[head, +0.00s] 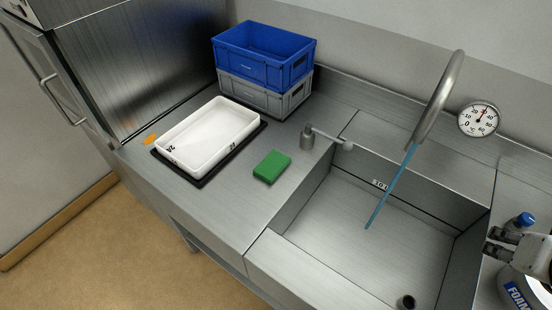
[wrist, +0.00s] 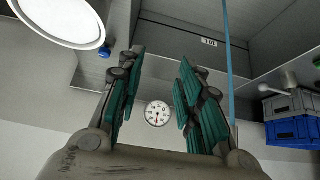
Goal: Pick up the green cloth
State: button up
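The green cloth (head: 272,166) lies as a small folded block on the steel counter, between the white tray and the sink. Nothing covers it in the head view. I cannot make it out clearly in the wrist view. My gripper (wrist: 160,68) is open, with its teal-padded fingers apart and nothing between them. In the head view part of my gripper shows at the far right edge, beyond the sink and well away from the cloth.
A white tray (head: 177,158) on a dark mat and stacked blue (head: 252,68) and grey (head: 240,92) crates stand left of and behind the cloth. A tap (head: 306,137), sink (head: 340,250), hanging spout (head: 437,100) and FOAM container (head: 515,297) lie rightward.

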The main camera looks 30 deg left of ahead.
aim_at(270, 168)
jog(key=u, duration=1.65)
